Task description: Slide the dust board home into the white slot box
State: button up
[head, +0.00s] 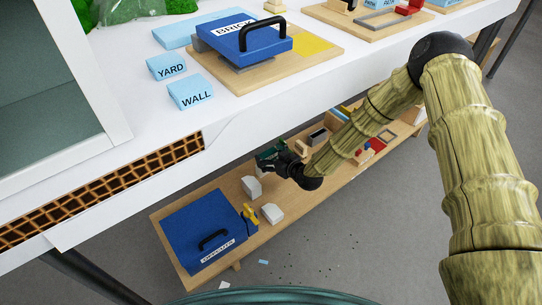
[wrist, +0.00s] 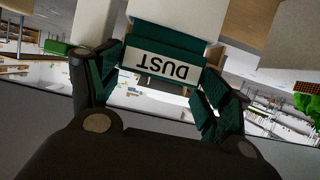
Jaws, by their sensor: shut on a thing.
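The dust board is a dark green piece with a white label reading DUST (wrist: 165,66), upside down in the wrist view. My gripper (wrist: 160,82) is shut on it, with a finger at each side. A white block (wrist: 178,10), perhaps the slot box, lies directly beyond the board's far edge; I cannot tell whether the board touches or enters it. In the head view my gripper (head: 272,160) is over the low wooden shelf with the green board (head: 268,151) at its tip. A white box (head: 251,187) stands just below it. Its slot is not clear.
The low shelf (head: 178,213) also holds another white block (head: 272,213), a yellow item (head: 249,211) and a blue case (head: 202,227). The white table (head: 120,165) overhangs the shelf's back. Small scraps lie on the floor.

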jog(key=shift+f+b, duration=0.35)
jog(key=shift+f, duration=0.4)
jog(key=o, duration=1.2)
jog(key=shift+o, duration=0.2)
jog(key=shift+d, duration=0.1)
jog(key=shift+s+d+r, duration=0.25)
jog(key=shift+s+d, duration=0.1)
jog(key=shift+s, duration=0.05)
jog(key=v, duration=1)
jog(key=shift+s+r, duration=0.2)
jog(key=shift+s, duration=0.15)
